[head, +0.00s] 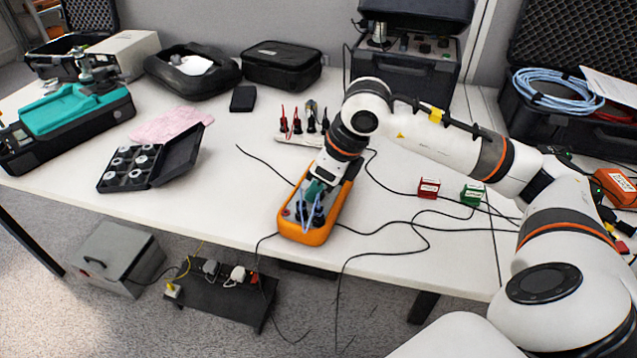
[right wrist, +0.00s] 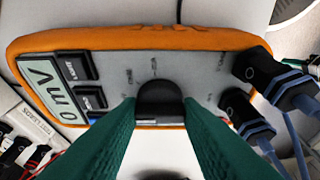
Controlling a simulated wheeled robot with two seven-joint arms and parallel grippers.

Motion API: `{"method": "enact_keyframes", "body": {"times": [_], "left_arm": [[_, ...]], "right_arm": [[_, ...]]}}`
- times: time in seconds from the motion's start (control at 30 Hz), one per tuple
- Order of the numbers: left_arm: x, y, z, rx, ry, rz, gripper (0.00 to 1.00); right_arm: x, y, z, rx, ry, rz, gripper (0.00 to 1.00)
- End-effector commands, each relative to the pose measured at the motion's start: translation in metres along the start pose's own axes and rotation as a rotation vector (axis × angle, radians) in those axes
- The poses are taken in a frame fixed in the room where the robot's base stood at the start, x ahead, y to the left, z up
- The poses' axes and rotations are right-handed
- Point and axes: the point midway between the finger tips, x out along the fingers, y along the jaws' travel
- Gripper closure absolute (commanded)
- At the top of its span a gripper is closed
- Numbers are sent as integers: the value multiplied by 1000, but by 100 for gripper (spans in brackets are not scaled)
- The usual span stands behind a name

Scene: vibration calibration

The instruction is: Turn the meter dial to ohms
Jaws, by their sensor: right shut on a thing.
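The orange multimeter (head: 318,232) lies face up near the front edge of the white table in the head view. In the right wrist view its orange rim (right wrist: 170,40) frames a grey face. Its screen (right wrist: 52,90) reads what looks like "0 mV". The black dial (right wrist: 158,98) sits mid-face, between my right gripper's green fingers (right wrist: 160,118), which are shut on it. My right gripper (head: 316,190) reaches down over the meter in the head view. Blue leads with black plugs (right wrist: 270,80) are in the meter's right end in the wrist view. My left gripper does not show.
A black case of weights (head: 150,160) and a pink cloth (head: 172,124) lie to the left. A rack of probes (head: 300,135) stands behind the meter. Red (head: 428,188) and green (head: 472,194) blocks lie to the right, with black cables across the table.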

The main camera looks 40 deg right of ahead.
Motion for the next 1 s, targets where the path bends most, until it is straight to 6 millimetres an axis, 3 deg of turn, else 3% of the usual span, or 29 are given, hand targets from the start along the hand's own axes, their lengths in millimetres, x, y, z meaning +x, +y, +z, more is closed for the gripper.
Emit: {"method": "enact_keyframes", "body": {"times": [0.37, 0.4, 0.5, 0.83, 1.0], "left_arm": [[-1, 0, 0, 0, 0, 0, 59], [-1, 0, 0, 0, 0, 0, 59], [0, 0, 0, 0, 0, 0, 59], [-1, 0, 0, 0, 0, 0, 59], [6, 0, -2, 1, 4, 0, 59]], "right_arm": [[-1, 0, -1, 4, 2, 3, 91], [-1, 0, -1, 3, 2, 3, 63], [-1, 0, 0, 3, 2, 3, 47], [-4, 0, 0, 3, 1, 3, 47], [-27, 1, -1, 3, 2, 6, 47]]}}
